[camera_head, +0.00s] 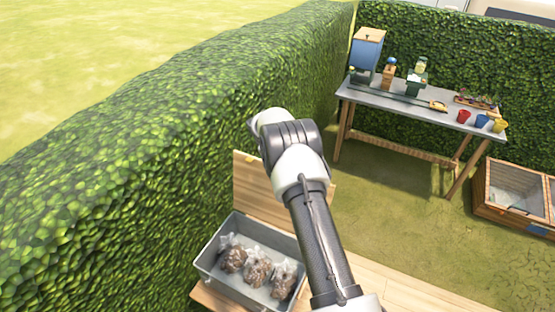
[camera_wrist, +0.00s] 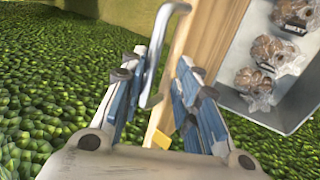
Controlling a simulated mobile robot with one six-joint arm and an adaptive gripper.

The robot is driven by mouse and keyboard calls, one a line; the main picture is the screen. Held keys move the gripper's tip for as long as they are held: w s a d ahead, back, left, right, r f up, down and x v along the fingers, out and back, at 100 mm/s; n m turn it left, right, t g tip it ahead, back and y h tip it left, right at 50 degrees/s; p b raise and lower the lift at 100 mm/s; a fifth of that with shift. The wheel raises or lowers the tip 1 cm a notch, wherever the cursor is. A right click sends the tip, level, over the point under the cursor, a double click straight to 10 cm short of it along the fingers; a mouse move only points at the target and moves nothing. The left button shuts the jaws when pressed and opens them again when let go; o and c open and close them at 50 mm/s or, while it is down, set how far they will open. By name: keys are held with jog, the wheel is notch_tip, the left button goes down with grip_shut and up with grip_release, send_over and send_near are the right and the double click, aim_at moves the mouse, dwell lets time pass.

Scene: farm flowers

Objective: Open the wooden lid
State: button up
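The wooden lid (camera_head: 262,190) stands raised, roughly upright, at the back of a grey metal box (camera_head: 215,262). In the wrist view the lid (camera_wrist: 208,45) shows nearly edge-on, with a bent metal handle (camera_wrist: 157,60) on its left face. My gripper (camera_wrist: 163,65) has its blue fingers apart, one on each side of the handle and lid edge. I cannot tell whether either finger touches them. In the head view my arm hides the gripper and the lid's right part.
Several clear bags of brown contents (camera_head: 258,270) lie in the box, which stands on wooden planks (camera_head: 385,285). A tall hedge (camera_head: 110,180) runs close along the left. A workbench (camera_head: 400,103) with tools and pots stands at the back right. A wooden cold frame (camera_head: 515,190) is at the right.

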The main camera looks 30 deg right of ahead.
jog(key=shift+s, duration=0.1)
jog(key=v, duration=1.2)
